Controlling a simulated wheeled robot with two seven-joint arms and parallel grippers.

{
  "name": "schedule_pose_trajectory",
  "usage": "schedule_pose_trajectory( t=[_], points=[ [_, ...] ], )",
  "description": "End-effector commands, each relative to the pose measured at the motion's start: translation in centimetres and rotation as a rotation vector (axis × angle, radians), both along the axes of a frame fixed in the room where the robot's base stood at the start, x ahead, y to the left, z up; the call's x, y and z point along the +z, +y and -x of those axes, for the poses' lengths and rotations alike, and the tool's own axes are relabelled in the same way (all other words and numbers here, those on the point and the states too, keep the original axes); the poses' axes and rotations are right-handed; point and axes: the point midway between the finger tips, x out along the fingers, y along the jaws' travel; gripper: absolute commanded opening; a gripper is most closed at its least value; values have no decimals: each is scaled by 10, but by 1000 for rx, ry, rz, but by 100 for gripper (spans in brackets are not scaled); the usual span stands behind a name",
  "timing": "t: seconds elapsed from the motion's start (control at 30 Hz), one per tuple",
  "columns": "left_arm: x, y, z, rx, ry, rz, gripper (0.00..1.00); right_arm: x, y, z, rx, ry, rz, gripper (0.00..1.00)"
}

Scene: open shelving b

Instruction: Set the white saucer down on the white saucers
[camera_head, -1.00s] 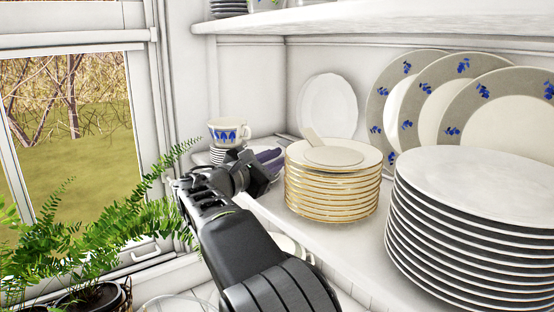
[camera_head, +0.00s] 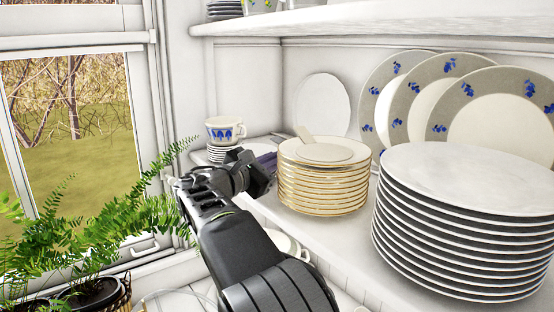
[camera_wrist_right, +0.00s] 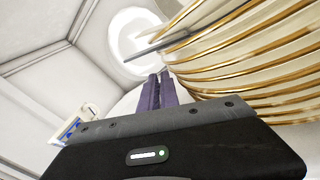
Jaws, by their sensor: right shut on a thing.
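My right gripper (camera_head: 268,160) reaches over the shelf, left of the gold-rimmed plates. Its purple fingers (camera_wrist_right: 155,92) are close together in the wrist view. They are shut on a white saucer (camera_head: 262,146), mostly hidden behind the gripper; a pale part of it (camera_wrist_right: 128,104) seems to show beside the fingers. The stack of white saucers (camera_head: 221,154) stands at the shelf's far left corner, left of and beyond the gripper. A white cup with blue pattern (camera_head: 225,131) stands above that stack. I cannot tell the gap between the held saucer and the stack. My left gripper is out of view.
A gold-rimmed plate stack (camera_head: 324,188) with a pale utensil on top stands close right of the gripper. A tall white plate stack (camera_head: 462,235) is nearer right. Decorated plates (camera_head: 497,110) and a white plate (camera_head: 322,104) lean at the back. Ferns (camera_head: 95,240) stand left.

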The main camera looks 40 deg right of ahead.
Motion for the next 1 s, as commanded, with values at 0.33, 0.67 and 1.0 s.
schedule_pose_trajectory(
  t=[0.33,0.67,1.0],
  points=[
    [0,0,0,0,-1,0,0,-2,-1,0,-1,2,-2,14],
    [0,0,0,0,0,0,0,-1,-1,1,-4,0,-2,31],
    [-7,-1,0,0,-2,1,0,-3,12,3,-2,-1,-3,31]
  ],
)
